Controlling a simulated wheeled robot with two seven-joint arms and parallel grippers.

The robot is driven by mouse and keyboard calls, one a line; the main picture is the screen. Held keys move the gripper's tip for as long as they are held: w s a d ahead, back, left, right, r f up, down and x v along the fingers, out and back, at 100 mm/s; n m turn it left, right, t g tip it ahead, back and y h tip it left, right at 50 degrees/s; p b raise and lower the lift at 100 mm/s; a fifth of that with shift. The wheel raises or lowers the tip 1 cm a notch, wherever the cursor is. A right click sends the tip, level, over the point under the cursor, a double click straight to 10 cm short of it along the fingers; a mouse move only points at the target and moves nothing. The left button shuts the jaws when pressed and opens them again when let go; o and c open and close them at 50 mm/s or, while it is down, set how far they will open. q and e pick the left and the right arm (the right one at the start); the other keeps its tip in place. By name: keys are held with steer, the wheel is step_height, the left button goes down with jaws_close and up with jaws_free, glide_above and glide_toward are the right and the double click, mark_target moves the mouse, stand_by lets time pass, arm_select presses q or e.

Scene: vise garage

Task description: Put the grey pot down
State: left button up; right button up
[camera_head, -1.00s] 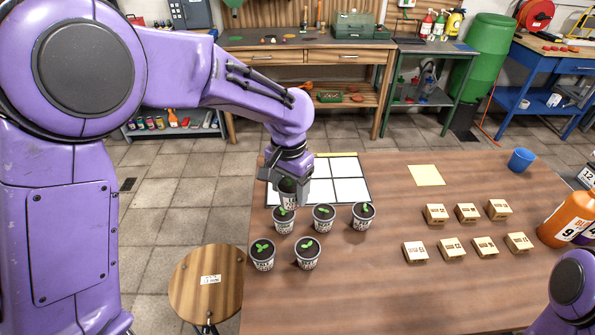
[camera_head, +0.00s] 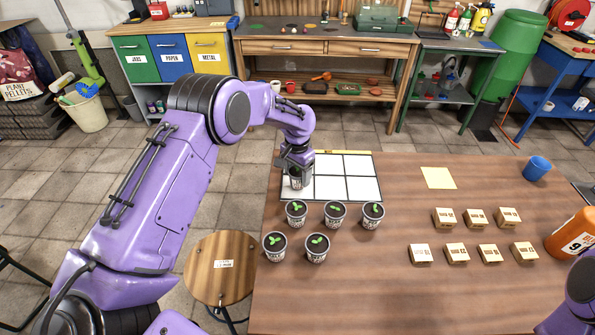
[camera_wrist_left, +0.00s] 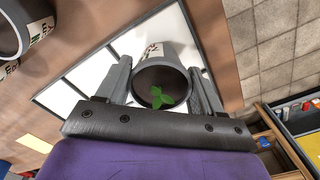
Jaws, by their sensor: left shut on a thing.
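My left gripper (camera_head: 295,170) is shut on the grey pot (camera_head: 296,182), which holds a small green seedling. In the left wrist view the grey pot (camera_wrist_left: 163,70) sits between the two fingers of the gripper (camera_wrist_left: 162,85). The pot is over the front left cell of the white gridded mat (camera_head: 345,188); I cannot tell whether its base touches the mat. Only a part of my right arm shows at the lower right of the head view; its gripper is out of view.
Several more seedling pots (camera_head: 335,214) stand just in front of the mat. Several small wooden blocks (camera_head: 443,217), a yellow sheet (camera_head: 438,178), a blue cup (camera_head: 536,168) and an orange bottle (camera_head: 574,236) are on the right. A stool (camera_head: 222,268) stands left of the table (camera_head: 400,295). The mat's other cells are empty.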

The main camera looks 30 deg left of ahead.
mark_target(298, 170)
arm_select(q)
steer(key=shift+f, duration=0.3)
steer(key=shift+w+f, duration=0.2)
steer(key=shift+f, duration=0.05)
arm_select(e)
steer(key=shift+w+r, duration=0.15)
steer(key=shift+r, duration=0.05)
arm_select(q)
steer(key=shift+f, duration=0.15)
steer(key=o, duration=1.1)
steer(key=shift+s, duration=0.1)
steer(key=shift+r, duration=0.3)
step_height(298, 170, up, 12)
steer(key=b, duration=0.2)
steer(key=shift+b, duration=0.35)
arm_select(e)
step_height(298, 170, down, 2)
steer(key=shift+f, duration=0.2)
